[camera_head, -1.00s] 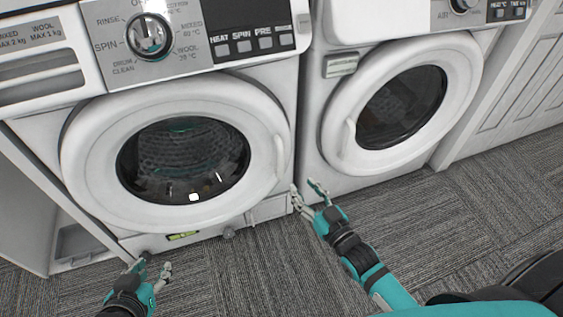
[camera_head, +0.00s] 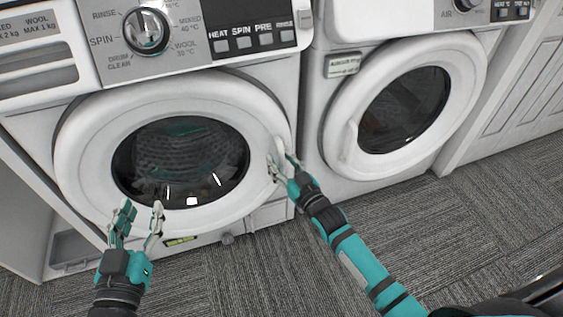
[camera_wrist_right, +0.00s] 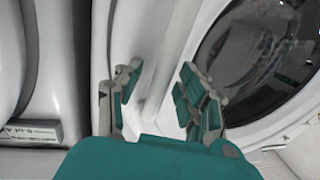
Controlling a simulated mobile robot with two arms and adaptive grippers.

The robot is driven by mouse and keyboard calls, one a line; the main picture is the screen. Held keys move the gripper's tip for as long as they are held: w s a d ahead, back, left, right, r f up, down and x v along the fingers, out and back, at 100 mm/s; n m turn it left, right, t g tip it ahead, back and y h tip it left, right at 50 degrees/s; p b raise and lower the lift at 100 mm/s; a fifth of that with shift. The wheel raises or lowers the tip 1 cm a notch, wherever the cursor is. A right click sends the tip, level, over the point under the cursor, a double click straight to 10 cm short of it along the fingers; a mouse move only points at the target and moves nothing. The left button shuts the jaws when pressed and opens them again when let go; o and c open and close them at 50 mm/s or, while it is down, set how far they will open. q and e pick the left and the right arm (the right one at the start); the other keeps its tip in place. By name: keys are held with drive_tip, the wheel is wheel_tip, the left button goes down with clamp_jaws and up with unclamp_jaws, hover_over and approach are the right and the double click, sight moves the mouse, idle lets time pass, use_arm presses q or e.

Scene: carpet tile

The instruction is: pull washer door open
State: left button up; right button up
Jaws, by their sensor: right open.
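The washer door (camera_head: 80,150) is a round white ring with dark glass, shut on the left machine. Its handle (camera_head: 279,150) is on the ring's right edge. My right gripper (camera_head: 281,166) is open at the handle. In the right wrist view its fingers (camera_wrist_right: 160,100) stand on either side of the white handle (camera_wrist_right: 152,85), which shows between them; whether they touch it I cannot tell. My left gripper (camera_head: 138,220) is open and empty, in front of the door's lower left.
A second machine with a round white door (camera_head: 340,110) stands to the right, close beside the washer. The washer's control panel with a knob (camera_head: 147,31) is above the door. Grey carpet (camera_head: 440,235) in front is clear.

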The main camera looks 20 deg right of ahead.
clamp_jaws()
idle(0.6)
